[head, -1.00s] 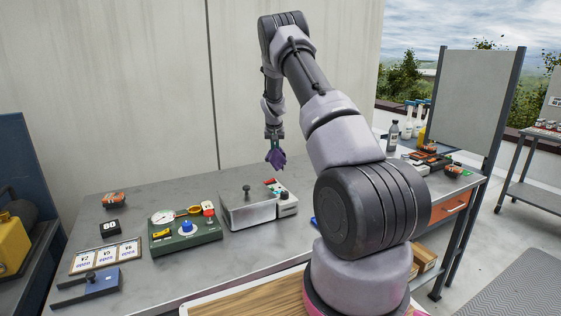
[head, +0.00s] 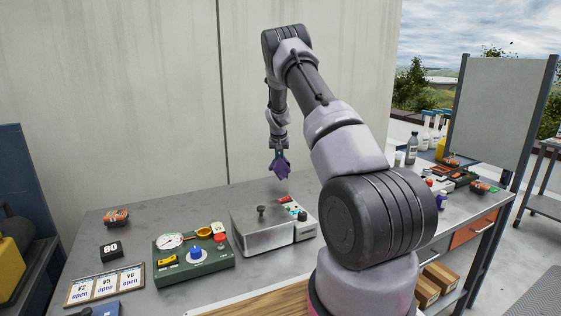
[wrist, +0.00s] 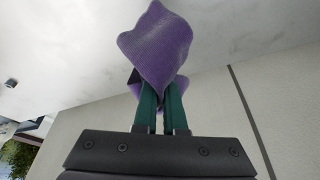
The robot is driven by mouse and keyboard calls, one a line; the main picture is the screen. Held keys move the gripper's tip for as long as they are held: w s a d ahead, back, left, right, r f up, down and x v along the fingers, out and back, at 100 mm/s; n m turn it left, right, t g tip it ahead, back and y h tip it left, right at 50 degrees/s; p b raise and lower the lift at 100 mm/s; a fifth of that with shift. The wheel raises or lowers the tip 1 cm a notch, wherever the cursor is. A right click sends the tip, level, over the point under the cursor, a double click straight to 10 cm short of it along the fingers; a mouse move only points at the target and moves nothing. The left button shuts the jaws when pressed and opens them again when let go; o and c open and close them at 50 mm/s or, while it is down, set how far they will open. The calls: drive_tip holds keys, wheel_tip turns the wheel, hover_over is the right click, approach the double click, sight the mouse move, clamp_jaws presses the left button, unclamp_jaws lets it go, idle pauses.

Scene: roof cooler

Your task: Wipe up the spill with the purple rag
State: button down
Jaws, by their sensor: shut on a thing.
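My gripper (head: 279,155) is shut on the purple rag (head: 281,167) and holds it up in the air, above the back of the workbench. In the wrist view the rag (wrist: 155,45) is bunched at the tips of the green fingers (wrist: 160,108), with a broad flap sticking out beyond them. The rag hangs clear of the metal box below it. I cannot make out a spill on the visible part of the bench; my arm hides part of the top.
The grey workbench (head: 150,225) carries a green gauge panel (head: 192,255), a metal box with a knob (head: 262,228), a black block (head: 111,250) and framed cards (head: 105,286). Bottles (head: 412,148) and tools stand at the right end. A wall (head: 120,100) rises behind.

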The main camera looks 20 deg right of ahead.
hover_over(280, 187)
drive_tip(key=shift+s+a+f, duration=0.15)
drive_tip(key=shift+s+f, duration=0.05)
drive_tip(key=shift+f, duration=1.8)
drive_tip(key=shift+s+a+f, duration=0.1)
drive_tip(key=shift+s+f, duration=0.05)
drive_tip(key=shift+f, duration=1.85)
unclamp_jaws()
drive_tip(key=shift+f, duration=0.1)
drive_tip(key=shift+f, duration=1)
clamp_jaws()
drive_tip(key=shift+f, duration=0.15)
